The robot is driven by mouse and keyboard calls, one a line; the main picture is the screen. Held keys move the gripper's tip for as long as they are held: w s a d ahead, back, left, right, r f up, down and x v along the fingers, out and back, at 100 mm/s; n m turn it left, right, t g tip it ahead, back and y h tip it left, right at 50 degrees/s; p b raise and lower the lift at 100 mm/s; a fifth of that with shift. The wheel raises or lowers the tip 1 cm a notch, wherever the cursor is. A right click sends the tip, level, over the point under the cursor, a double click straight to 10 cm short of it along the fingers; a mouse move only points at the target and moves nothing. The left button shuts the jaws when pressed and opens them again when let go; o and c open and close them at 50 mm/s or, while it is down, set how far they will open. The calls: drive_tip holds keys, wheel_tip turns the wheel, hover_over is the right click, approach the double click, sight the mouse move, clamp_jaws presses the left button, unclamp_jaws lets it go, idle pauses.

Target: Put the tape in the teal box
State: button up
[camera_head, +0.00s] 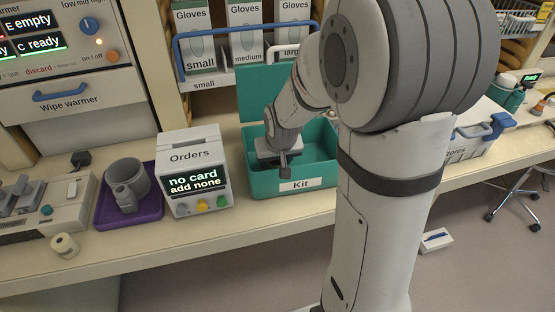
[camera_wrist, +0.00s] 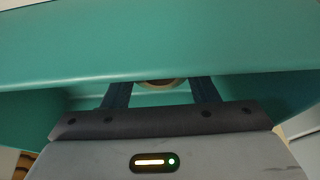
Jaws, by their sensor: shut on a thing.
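The teal box (camera_head: 262,184), labelled Kit, stands open on the counter with its lid raised at the back. My gripper (camera_head: 284,172) points down into the box opening, near its front left. In the wrist view, my gripper (camera_wrist: 160,92) has its two dark fingers on either side of a round tan-rimmed thing, which looks like the tape (camera_wrist: 160,83). Most of it is hidden behind a teal edge of the box (camera_wrist: 60,65). The held thing cannot be made out in the head view.
A cream roll (camera_head: 65,246) lies at the counter's front left. Glove boxes (camera_head: 245,30) stand behind. A white container with blue handles (camera_head: 468,148) is at right.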

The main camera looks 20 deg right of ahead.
drive_tip(key=shift+s+f, duration=0.1)
drive_tip(key=shift+f, duration=0.15)
drive_tip(key=o, duration=1)
drive_tip(key=shift+r, duration=0.3)
drive_tip(key=v, duration=1.2)
drive_tip(key=shift+n+g, duration=0.3)
drive_tip(key=shift+g, duration=0.6)
drive_tip(key=s, duration=0.5)
drive_tip(key=s+f, duration=0.1)
drive_tip(key=s, duration=1)
drive_tip(key=shift+s+a+f, duration=0.1)
drive_tip(key=shift+a+f, duration=0.15)
drive_tip(key=shift+f, duration=0.15)
